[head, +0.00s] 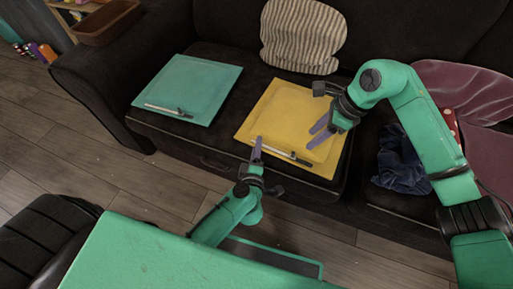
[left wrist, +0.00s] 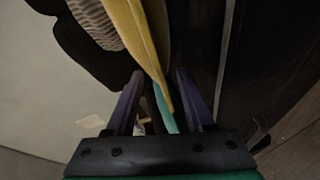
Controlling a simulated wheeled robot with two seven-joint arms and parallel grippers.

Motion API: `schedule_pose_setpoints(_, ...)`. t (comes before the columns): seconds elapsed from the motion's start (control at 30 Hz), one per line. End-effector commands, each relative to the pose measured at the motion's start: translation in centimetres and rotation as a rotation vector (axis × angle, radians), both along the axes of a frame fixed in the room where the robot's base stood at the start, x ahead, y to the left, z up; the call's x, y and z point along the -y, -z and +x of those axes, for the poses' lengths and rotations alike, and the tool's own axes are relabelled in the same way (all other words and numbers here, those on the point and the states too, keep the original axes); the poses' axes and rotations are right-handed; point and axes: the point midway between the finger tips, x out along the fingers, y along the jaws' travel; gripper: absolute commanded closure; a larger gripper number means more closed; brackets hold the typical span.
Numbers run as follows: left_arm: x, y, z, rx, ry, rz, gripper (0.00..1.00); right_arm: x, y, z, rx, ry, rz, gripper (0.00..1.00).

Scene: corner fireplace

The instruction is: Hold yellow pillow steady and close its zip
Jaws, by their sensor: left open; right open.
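The yellow pillow (head: 290,105) lies flat on the sofa seat. Its zip (head: 282,153) is a pale strip along the front edge, with a dark piece toward the right end. My left gripper (head: 257,148) is at the pillow's front left edge, near the zip's left end. In the left wrist view the open fingers (left wrist: 160,75) stand either side of the yellow pillow's edge (left wrist: 140,40), which reaches between them; I cannot tell whether they touch it. My right gripper (head: 310,138) is open and empty over the pillow's right part, behind the zip.
A teal pillow (head: 195,85) with a similar strip lies to the left on the seat. A striped cushion (head: 302,35) leans on the backrest behind. A crumpled dark blue cloth (head: 400,165) and a maroon cushion (head: 465,85) are at the right. Wooden floor (head: 90,150) lies in front.

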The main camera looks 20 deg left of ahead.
Motion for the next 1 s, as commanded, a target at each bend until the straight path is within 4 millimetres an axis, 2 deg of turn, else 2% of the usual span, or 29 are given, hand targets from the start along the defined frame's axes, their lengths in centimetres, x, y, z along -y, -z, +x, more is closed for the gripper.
schedule_pose_setpoints(0.2,-0.01,0.02,0.07,0.000,0.000,0.000,0.47,0.00,0.00,0.00,0.000,0.000,0.000,0.50)
schedule_pose_setpoints(0.33,-0.01,0.02,0.05,0.000,0.000,0.000,0.96,0.00,0.00,0.00,0.000,0.000,0.000,0.50)
schedule_pose_setpoints(0.37,-0.01,0.02,0.05,0.000,0.000,0.000,1.00,0.00,0.00,0.00,0.000,0.000,0.000,0.50)
schedule_pose_setpoints(1.0,-0.01,0.11,-0.02,-0.002,0.000,0.003,1.00,0.00,0.00,0.00,0.000,0.000,0.000,0.50)
